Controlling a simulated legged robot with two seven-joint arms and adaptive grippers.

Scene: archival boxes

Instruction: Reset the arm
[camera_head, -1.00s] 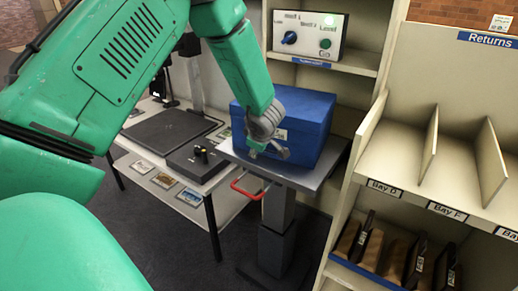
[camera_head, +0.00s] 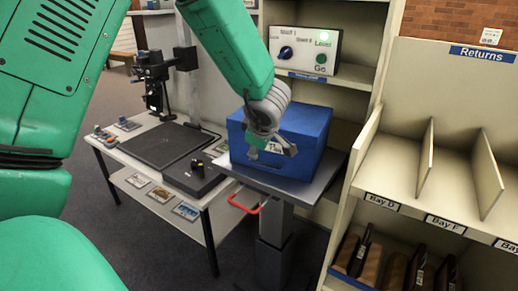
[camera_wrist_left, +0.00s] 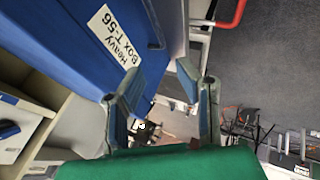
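My left arm comes in from the left of the head view, and its gripper (camera_head: 271,151) is in front of the near face of the blue box (camera_head: 308,145). In the left wrist view the two fingers (camera_wrist_left: 162,95) are spread apart with nothing between them. The blue box (camera_wrist_left: 60,50) fills the upper left there, with a label reading "Heavy Box T-56" (camera_wrist_left: 114,35). I cannot tell whether a fingertip touches the box. The box sits on a grey lift stand (camera_head: 275,184). My right gripper is not in view.
The stand has a red handle (camera_head: 246,198). A table (camera_head: 158,146) with a dark flat pad and a camera-like device stands to its left. Shelving with a control panel (camera_head: 304,53) is behind, and the Returns shelf (camera_head: 400,165) is at right.

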